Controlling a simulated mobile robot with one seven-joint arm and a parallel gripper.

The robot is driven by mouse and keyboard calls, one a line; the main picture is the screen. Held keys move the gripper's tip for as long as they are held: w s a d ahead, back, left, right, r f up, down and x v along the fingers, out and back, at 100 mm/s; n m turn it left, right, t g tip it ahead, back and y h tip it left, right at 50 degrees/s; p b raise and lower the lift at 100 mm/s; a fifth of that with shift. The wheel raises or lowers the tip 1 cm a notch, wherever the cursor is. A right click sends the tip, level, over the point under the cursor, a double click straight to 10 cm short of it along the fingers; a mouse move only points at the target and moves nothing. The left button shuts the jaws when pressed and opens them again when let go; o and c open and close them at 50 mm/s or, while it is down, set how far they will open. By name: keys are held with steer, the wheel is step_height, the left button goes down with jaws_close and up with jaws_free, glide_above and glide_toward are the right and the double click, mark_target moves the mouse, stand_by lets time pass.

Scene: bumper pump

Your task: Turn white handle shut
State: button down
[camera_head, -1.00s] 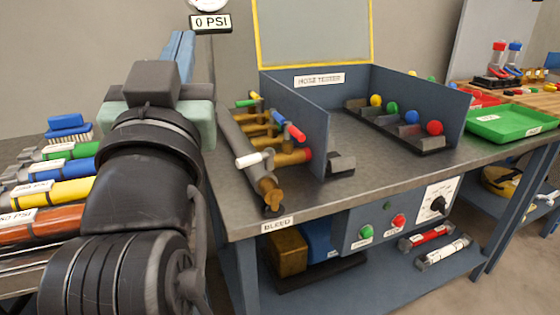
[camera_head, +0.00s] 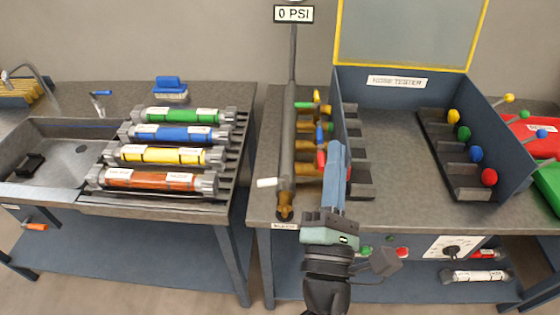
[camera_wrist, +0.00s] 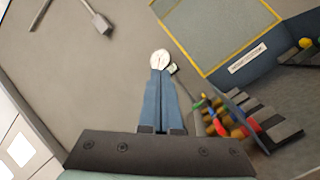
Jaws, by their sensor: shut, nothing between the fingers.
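The white handle (camera_head: 266,182) sticks out to the left from the lower end of the grey manifold pipe (camera_head: 287,150), just above the brass bleed fitting (camera_head: 284,205). My gripper (camera_head: 335,147) has long blue fingers that are shut and empty. In the head view it is right of the white handle, apart from it, and overlaps the red handle (camera_head: 321,158) and the brass valves. In the wrist view my gripper (camera_wrist: 161,73) points up toward the round gauge (camera_wrist: 160,59). I cannot make out the white handle there.
A hose tester (camera_head: 402,52) with coloured knobs stands to the right. Green (camera_head: 304,105) and blue (camera_head: 319,134) valve handles sit close above the red one. Labelled hoses (camera_head: 160,180) lie on a rack at left. A gap separates the two benches.

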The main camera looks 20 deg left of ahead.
steer(key=s+a+f+n+g+y+p, duration=0.3)
steer(key=f+n+g+p, duration=0.15)
steer(key=n, duration=0.25)
steer(key=n+g+y+p, duration=0.1)
steer(key=n+g+p, duration=0.3)
steer(key=n, duration=0.3)
glide_toward(269, 185)
steer(key=shift+m, duration=0.3)
steer(key=x, duration=0.6)
steer(key=shift+w+a, duration=0.25)
steer(key=shift+w, duration=0.1)
